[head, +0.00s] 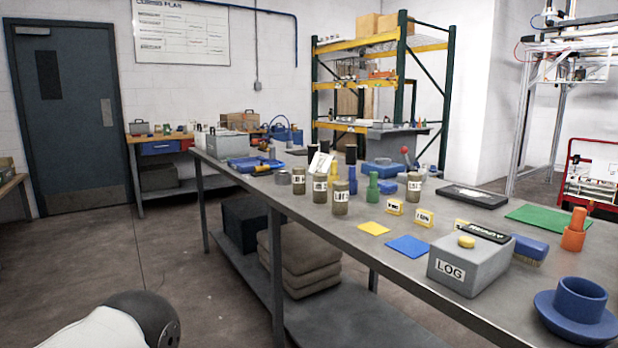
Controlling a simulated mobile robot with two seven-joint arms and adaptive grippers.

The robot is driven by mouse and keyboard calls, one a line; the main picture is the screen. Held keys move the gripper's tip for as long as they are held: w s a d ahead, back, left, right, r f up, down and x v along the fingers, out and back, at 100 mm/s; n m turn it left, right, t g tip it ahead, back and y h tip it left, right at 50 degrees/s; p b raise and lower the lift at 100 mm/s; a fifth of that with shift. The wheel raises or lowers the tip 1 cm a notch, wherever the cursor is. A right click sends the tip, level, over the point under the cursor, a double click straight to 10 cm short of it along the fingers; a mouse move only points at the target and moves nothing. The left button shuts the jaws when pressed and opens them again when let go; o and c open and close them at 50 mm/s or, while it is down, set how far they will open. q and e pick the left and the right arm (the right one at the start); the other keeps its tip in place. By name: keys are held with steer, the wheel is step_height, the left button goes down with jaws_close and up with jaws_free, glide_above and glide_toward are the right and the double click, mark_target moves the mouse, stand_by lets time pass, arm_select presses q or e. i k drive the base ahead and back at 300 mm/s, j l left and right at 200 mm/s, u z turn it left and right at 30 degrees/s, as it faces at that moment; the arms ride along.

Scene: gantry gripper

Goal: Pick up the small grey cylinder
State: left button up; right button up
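A small grey cylinder (283,177) stands on the long grey workbench (333,213), near its front edge and just left of a labelled jar (298,181). It is small in the picture, and nothing clearly covers it. Neither of my grippers is in view. Only a white and black part of my own arm shows at the bottom left, well away from the bench top.
Several labelled jars (340,197) and a green bottle-like piece (373,187) stand right of the cylinder. A blue tray (245,164) lies behind left. A grey LOG box (470,265) and a blue cup (580,300) are at the near right. Floor is clear left of the bench.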

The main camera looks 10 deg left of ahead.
mark_target(299, 173)
steer(key=i+j+z, duration=0.1)
steer(key=j, duration=0.25)
steer(key=i+j+z, duration=0.15)
steer(key=j, duration=0.2)
steer(key=i+j+z, duration=0.1)
steer(key=j, duration=0.25)
steer(key=i+j+z, duration=0.15)
steer(key=j, duration=0.2)
